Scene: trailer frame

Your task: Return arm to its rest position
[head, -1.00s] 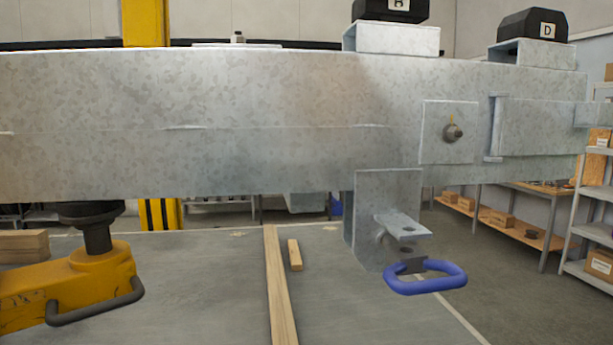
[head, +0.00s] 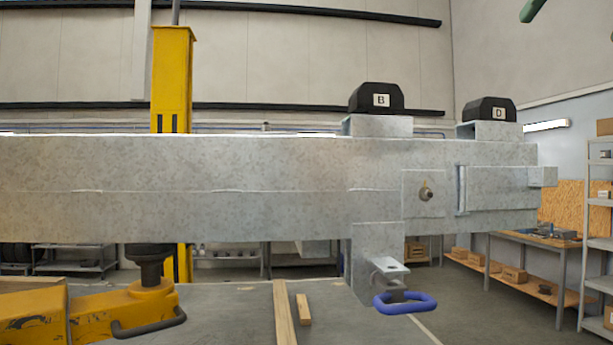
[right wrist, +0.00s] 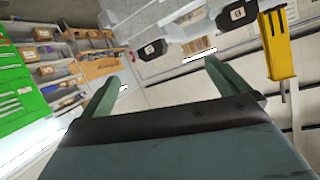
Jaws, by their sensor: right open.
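My right gripper (right wrist: 160,74) shows in the right wrist view with its two green fingers spread apart and nothing between them. The wrist view is tilted, with the room's shelving, black blocks and yellow post beyond the fingers. In the head view, a green tip at the top right edge looks like part of my right gripper (head: 532,10), high above the trailer frame beam (head: 250,190) and clear of it. The rest of that arm is out of the head view. My left gripper is in neither view.
Black blocks marked B (head: 376,99) and D (head: 490,110) sit on the beam. A blue loop handle (head: 404,309) hangs below its bracket. A yellow jack (head: 120,310) stands under the beam at left, before a yellow post (head: 172,80). Shelving (head: 600,220) stands at right.

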